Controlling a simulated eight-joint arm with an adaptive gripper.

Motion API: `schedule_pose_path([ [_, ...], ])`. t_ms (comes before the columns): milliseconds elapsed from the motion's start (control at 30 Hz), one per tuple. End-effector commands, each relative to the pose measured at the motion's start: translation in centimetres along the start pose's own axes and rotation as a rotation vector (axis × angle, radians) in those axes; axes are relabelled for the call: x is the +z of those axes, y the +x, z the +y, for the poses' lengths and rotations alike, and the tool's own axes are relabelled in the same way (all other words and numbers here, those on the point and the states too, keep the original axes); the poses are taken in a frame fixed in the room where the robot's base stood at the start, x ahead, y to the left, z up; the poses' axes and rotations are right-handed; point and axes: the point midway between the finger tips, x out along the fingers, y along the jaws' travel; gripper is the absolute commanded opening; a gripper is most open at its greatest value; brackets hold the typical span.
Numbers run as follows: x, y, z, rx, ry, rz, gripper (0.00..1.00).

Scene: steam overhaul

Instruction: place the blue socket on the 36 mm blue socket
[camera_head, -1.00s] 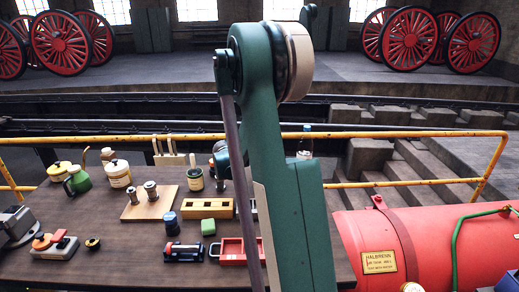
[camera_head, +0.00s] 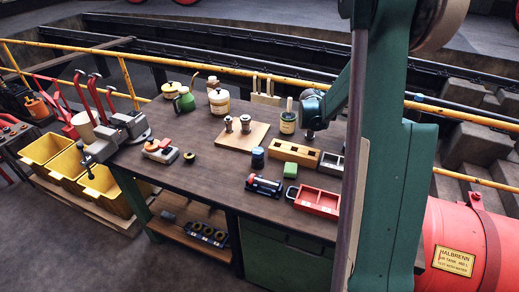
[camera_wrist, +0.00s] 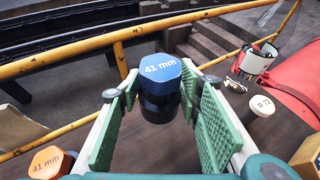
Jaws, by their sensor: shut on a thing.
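A blue hexagonal socket marked "41 mm" (camera_wrist: 160,68), with a black lower part, is between the green finger pads of my gripper (camera_wrist: 158,95) in the wrist view. My gripper is shut on it. In the head view my arm hides the gripper and the held socket. A small dark cylinder with a bluish top (camera_head: 258,158) stands upright on the bench, left of the brown block; its size mark cannot be read. No 36 mm mark can be read in either view.
An orange piece marked "41 mm" (camera_wrist: 47,161) and a white cap marked "R 72" (camera_wrist: 262,106) show in the wrist view. A yellow railing (camera_wrist: 60,60) runs behind.

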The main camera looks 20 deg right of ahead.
Motion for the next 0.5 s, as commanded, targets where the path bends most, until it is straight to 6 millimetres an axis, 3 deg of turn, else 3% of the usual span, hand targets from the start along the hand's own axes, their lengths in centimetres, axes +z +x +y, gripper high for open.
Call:
schedule_pose_path([
  [500,-3.1,-12.3,5.0,0.023,-0.015,0.013,0.11],
])
